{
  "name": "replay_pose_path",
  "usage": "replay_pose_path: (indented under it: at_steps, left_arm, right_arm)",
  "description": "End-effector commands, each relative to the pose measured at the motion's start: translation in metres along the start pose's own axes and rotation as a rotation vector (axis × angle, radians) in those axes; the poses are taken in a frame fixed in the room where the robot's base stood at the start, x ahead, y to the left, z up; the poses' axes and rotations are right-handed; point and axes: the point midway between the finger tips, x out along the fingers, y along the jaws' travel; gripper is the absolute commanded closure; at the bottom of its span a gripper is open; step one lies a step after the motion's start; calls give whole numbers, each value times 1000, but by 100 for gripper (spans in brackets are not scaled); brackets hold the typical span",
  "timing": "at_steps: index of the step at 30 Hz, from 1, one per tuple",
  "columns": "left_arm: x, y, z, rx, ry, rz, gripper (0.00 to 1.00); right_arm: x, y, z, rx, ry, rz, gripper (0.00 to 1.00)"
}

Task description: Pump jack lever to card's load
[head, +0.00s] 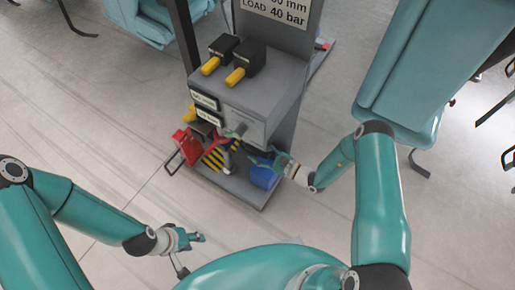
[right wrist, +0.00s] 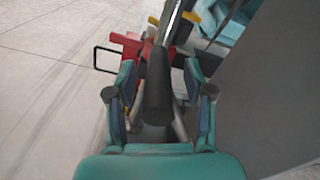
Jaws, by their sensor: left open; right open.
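The card (head: 275,12) at the top of the grey stand reads "LOAD 40 bar", with a line ending in "mm" partly cut off above it. In the right wrist view a dark round lever grip (right wrist: 157,85) lies between the fingers of my right gripper (right wrist: 158,105). The fingers are open on both sides of it; contact cannot be told. In the head view my right gripper (head: 268,160) is low at the front of the stand. My left gripper (head: 190,238) is open and empty above the floor, away from the stand.
The grey stand (head: 262,85) carries two black blocks with yellow handles (head: 236,76). A red part (head: 186,148) with a wire handle and a blue part (head: 264,176) sit at its base. Teal seats (head: 405,90) stand at the right.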

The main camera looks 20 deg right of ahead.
Motion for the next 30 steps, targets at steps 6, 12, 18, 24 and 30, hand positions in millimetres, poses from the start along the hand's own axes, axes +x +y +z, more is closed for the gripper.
replay_pose_path:
  at_steps: [6,12,18,24,30]
  left_arm:
    - [0,0,0,0,0,0,58]
    - [0,0,0,0,0,0,58]
    - [0,0,0,0,0,0,58]
    - [0,0,0,0,0,0,58]
    - [0,0,0,0,-1,0,58]
  right_arm:
    - [-40,-2,-1,1,4,-6,48]
    - [-80,-2,-1,0,4,-7,48]
    - [-104,-1,-2,-1,3,-5,48]
    - [-109,-1,-1,-2,1,-3,48]
    - [-108,-1,-1,-2,1,-3,49]
